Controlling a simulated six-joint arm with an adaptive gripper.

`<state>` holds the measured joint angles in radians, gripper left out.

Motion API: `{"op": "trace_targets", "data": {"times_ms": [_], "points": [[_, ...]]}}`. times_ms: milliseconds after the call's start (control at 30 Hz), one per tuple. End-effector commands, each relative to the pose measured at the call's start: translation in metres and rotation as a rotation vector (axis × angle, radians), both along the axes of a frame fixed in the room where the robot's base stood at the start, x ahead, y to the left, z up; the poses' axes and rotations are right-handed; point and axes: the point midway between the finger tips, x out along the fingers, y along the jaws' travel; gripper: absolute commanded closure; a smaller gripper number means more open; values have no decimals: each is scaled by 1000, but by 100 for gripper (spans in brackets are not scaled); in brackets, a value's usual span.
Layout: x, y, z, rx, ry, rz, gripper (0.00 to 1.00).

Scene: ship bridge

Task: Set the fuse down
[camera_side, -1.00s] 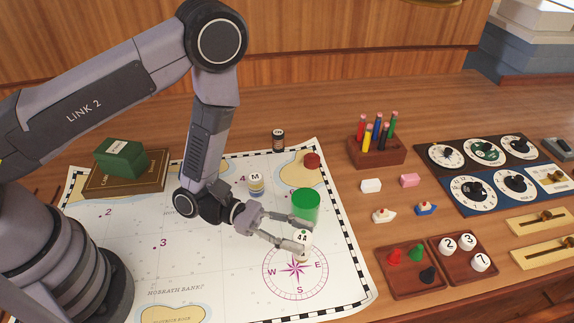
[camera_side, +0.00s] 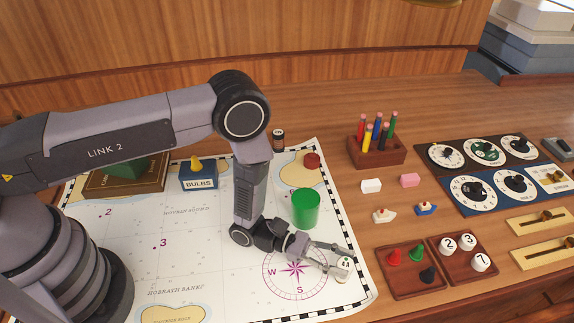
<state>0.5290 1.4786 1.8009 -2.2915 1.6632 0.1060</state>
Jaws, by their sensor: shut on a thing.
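The fuse (camera_side: 344,268) is a small white piece marked 4A. It is between the fingertips of my gripper (camera_side: 345,262), which is shut on it. My gripper is low over the right edge of the compass rose (camera_side: 297,269), near the chart's right border. I cannot tell whether the fuse touches the chart (camera_side: 200,255). Part of the fuse is hidden by the fingers.
A green cylinder (camera_side: 306,209) stands behind my gripper. A dark red round piece (camera_side: 312,160) and a dark jar (camera_side: 278,140) are farther back. A wooden tray with coloured pieces (camera_side: 398,285) lies to the right. The chart's left middle is clear.

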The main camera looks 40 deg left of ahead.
Motion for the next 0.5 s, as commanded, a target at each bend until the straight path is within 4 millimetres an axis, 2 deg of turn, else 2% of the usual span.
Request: {"op": "trace_targets", "data": {"times_ms": [200,233,400,500], "points": [[0,0,-3,0,0,0,100],[0,0,-2,0,0,0,62],[0,0,-2,0,0,0,40],[0,0,-2,0,0,0,40]]}}
